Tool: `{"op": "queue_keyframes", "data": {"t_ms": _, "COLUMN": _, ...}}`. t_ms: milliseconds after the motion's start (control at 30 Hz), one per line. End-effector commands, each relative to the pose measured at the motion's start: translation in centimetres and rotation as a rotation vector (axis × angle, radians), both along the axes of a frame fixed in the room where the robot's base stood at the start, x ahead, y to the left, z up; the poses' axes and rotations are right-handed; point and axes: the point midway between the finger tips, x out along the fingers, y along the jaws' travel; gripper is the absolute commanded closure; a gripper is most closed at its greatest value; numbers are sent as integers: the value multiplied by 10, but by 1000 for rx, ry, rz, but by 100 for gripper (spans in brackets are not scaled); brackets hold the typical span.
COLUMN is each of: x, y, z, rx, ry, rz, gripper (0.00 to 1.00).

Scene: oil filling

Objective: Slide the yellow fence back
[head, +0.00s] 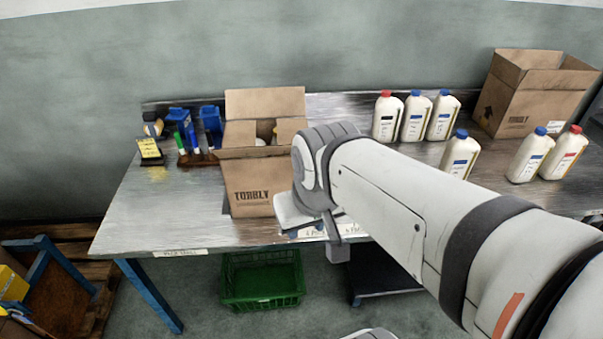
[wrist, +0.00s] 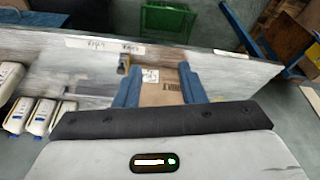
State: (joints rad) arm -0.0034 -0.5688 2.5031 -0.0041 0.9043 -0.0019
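A small yellow piece (wrist: 124,60) with a dark part shows in the wrist view near the bench edge, beside the tip of my gripper's left finger. It may be the yellow fence; I cannot tell if the finger touches it. In the head view I cannot make out the fence; my arm covers that part of the bench. My gripper (wrist: 159,68) is open, its two blue fingers well apart. A cardboard box (wrist: 160,93) with a white label shows between the fingers, apparently beyond them; I see no grip on it.
The open box (head: 249,190) stands on the metal bench (head: 165,215) left of my arm. Several white bottles (head: 387,117) stand behind and right of it, with another open box (head: 525,100). Blue tools (head: 183,128) stand at the back left. A green crate (head: 262,285) lies below the bench.

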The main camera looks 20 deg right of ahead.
Motion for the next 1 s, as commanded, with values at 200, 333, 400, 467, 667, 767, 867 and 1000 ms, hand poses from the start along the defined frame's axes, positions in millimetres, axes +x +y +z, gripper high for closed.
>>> {"op": "queue_keyframes", "data": {"t_ms": 200, "x": 4, "y": 1, "z": -16, "rx": 56, "ry": 31, "rz": -72, "gripper": 49}}
{"op": "queue_keyframes", "data": {"t_ms": 333, "x": 19, "y": 0, "z": -55, "rx": 236, "ry": 120, "rz": -290, "gripper": 49}}
{"op": "queue_keyframes", "data": {"t_ms": 400, "x": 34, "y": 0, "z": -81, "rx": 381, "ry": 186, "rz": -479, "gripper": 49}}
{"op": "queue_keyframes", "data": {"t_ms": 467, "x": 52, "y": -3, "z": -104, "rx": 521, "ry": 241, "rz": -662, "gripper": 49}}
{"op": "queue_keyframes", "data": {"t_ms": 667, "x": 123, "y": -43, "z": -169, "rx": 1019, "ry": 393, "rz": -1269, "gripper": 49}}
{"op": "queue_keyframes", "data": {"t_ms": 767, "x": 157, "y": -82, "z": -198, "rx": 1271, "ry": 440, "rz": -1537, "gripper": 49}}
{"op": "queue_keyframes", "data": {"t_ms": 867, "x": 181, "y": -126, "z": -222, "rx": 1494, "ry": 469, "rz": -1748, "gripper": 49}}
{"op": "queue_keyframes", "data": {"t_ms": 1000, "x": 198, "y": -177, "z": -245, "rx": 1724, "ry": 482, "rz": -1934, "gripper": 49}}
